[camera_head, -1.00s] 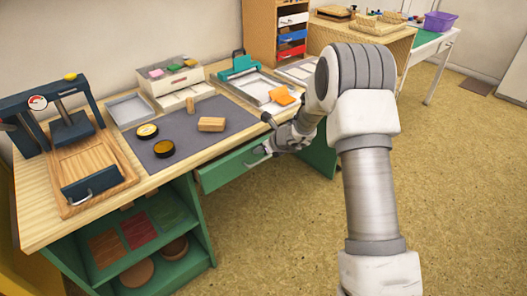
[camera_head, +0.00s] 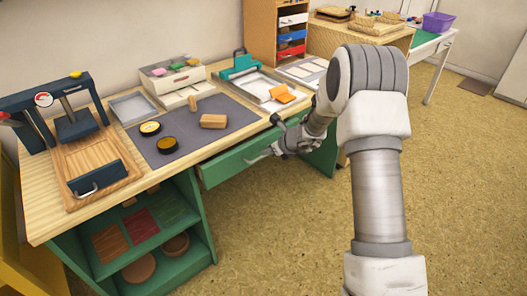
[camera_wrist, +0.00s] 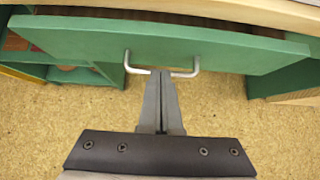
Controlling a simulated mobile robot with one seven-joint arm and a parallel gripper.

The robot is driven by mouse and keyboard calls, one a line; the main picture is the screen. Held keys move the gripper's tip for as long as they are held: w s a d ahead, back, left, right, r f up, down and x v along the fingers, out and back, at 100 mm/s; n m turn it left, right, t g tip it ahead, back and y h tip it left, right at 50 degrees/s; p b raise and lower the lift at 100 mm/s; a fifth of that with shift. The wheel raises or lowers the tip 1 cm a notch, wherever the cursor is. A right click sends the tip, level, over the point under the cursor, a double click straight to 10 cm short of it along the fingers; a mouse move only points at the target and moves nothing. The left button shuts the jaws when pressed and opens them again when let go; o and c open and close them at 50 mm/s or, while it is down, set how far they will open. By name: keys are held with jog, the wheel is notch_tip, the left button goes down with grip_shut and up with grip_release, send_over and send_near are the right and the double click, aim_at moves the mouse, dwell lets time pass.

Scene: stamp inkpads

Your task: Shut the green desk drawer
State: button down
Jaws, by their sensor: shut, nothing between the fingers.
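The green drawer (camera_head: 226,166) sits under the front edge of the wooden desk (camera_head: 160,184). In the wrist view its green front (camera_wrist: 230,48) stands out a little from the desk, and a strip of dark interior shows behind its top edge at the upper left. The silver bar handle (camera_wrist: 183,74) is on the drawer front. My gripper (camera_wrist: 162,76) is shut and empty, its fingertips at the middle of the handle; I cannot tell whether they touch it. In the head view my gripper (camera_head: 262,156) is in front of the drawer, partly blending with the handle.
Ink tins (camera_head: 167,145), a wooden block (camera_head: 213,121) and a grey mat (camera_head: 234,112) lie on the desk above. Open green shelves (camera_head: 170,226) are left of the drawer. The floor (camera_head: 285,240) in front is clear.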

jog(key=p+v, duration=0.3)
jog(key=v, duration=0.7)
jog(key=t+y+p, duration=0.5)
jog(key=t+p, duration=0.2)
send_near(238, 155)
jog(key=b+x, duration=0.3)
jog(key=x, duration=0.4)
jog(key=shift+s+f, duration=0.1)
jog(key=shift+f, duration=0.05)
jog(key=x, duration=0.4)
jog(key=shift+w+a+b, duration=0.2)
jog(key=shift+w+b, duration=0.1)
jog(key=shift+w+r, duration=0.15)
jog(key=shift+r, duration=0.1)
